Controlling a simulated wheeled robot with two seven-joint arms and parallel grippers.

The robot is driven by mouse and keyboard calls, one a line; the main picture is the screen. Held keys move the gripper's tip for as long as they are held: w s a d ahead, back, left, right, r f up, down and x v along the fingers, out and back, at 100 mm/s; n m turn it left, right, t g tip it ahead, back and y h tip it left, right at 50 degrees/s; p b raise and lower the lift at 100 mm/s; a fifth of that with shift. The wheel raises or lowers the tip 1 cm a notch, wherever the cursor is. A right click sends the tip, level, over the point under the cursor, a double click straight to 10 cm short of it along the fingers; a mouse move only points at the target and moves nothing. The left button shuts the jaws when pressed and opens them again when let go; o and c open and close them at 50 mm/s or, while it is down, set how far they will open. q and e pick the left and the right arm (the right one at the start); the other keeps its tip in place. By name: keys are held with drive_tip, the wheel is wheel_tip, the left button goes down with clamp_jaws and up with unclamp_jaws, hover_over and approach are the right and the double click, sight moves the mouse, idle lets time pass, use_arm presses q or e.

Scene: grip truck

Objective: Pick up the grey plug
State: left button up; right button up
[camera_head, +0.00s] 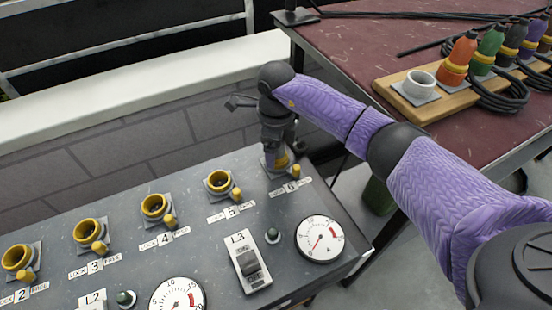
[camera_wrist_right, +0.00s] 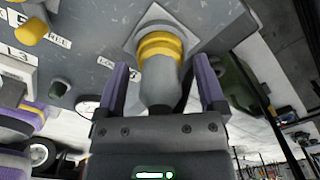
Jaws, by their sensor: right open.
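The grey plug (camera_wrist_right: 158,82), with a yellow ring, stands in socket 6 on the grey control panel; in the head view only a little of it (camera_head: 283,161) shows below my gripper. In the right wrist view my right gripper (camera_wrist_right: 161,86) is open, with one purple-lined finger on each side of the plug's grey body and visible gaps to both. In the head view this gripper (camera_head: 278,133) hangs over socket 6 and hides much of the plug. My left gripper is in neither view.
The panel (camera_head: 195,265) has several empty yellow-rimmed sockets, yellow locking knobs, gauges and a switch marked L3 (camera_head: 248,263). A red table (camera_head: 352,52) at the upper right holds a wooden rack (camera_head: 445,103) of coloured plugs with black cables and one empty white socket.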

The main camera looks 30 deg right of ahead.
drive_tip(key=shift+r, duration=0.2)
drive_tip(key=shift+c, duration=0.7)
clamp_jaws()
